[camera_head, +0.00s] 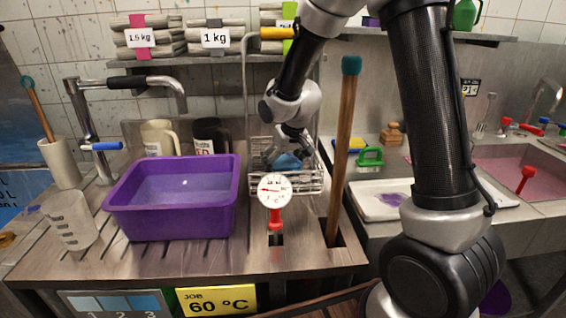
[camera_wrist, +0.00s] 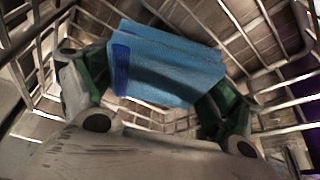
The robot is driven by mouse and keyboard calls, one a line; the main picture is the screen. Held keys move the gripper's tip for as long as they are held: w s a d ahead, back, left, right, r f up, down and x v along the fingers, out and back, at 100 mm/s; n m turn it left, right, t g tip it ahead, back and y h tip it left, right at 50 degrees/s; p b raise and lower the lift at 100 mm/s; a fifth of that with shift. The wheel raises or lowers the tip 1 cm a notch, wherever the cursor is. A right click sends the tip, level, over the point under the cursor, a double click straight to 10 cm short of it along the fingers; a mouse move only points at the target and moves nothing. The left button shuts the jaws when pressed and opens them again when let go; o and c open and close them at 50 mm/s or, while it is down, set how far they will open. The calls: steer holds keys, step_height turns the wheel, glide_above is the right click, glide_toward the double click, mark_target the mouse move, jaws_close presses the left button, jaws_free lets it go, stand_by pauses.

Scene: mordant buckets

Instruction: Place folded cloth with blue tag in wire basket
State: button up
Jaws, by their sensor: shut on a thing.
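The folded cloth is light blue with a darker blue tag on its left end in the wrist view (camera_wrist: 165,65). In the head view the cloth (camera_head: 288,162) shows as a small blue patch under my gripper (camera_head: 285,155). My gripper also shows in the wrist view (camera_wrist: 155,95), its two green-padded fingers shut on the cloth from both sides. The wire basket (camera_head: 298,188) stands on the worktop, and its wires (camera_wrist: 250,30) surround the cloth and my fingers. The cloth is inside the basket; I cannot tell whether it touches the bottom.
A purple tub (camera_head: 175,225) with liquid stands left of the basket. A dial thermometer (camera_head: 273,190) stands close in front. A wooden stick (camera_head: 341,160) rises on the right. A shelf with cloth stacks (camera_head: 215,38) hangs above.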

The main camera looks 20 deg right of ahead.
steer(key=o, duration=0.9)
steer(key=shift+f, duration=0.1)
steer(key=shift+o, duration=0.2)
steer(key=v, duration=1.2)
